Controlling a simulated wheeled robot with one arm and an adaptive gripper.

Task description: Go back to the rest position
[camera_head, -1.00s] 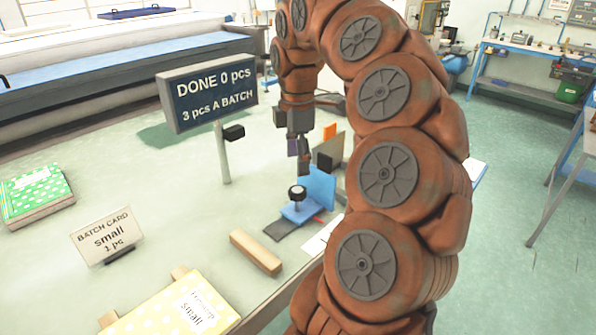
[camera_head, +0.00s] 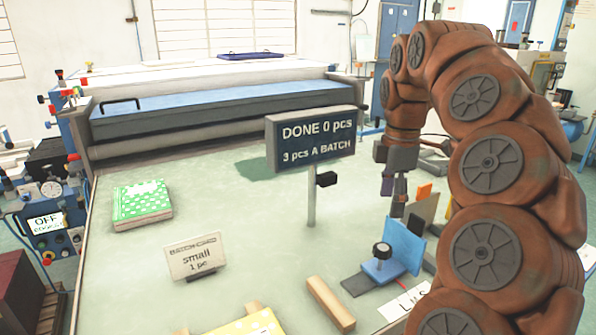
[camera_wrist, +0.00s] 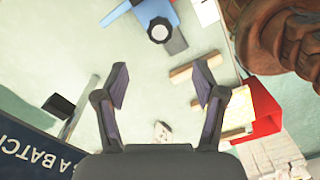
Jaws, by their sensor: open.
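My gripper (camera_wrist: 161,88) is open and empty in the wrist view, with its two dark fingers spread wide apart above the table. In the head view my gripper (camera_head: 394,190) points down at the right part of the table, above and close to the blue fixture (camera_head: 402,245) with its black knob. The fixture and its knob (camera_wrist: 159,31) also show at the top of the wrist view. Nothing is between the fingers.
A sign (camera_head: 311,140) reading "DONE 0 pcs" stands left of my gripper. A batch card (camera_head: 195,257), a green dotted booklet (camera_head: 142,204), a yellow dotted booklet (camera_head: 250,325) and a wooden bar (camera_head: 330,304) are on the table (camera_head: 240,230). A control box (camera_head: 50,222) reads OFF at left.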

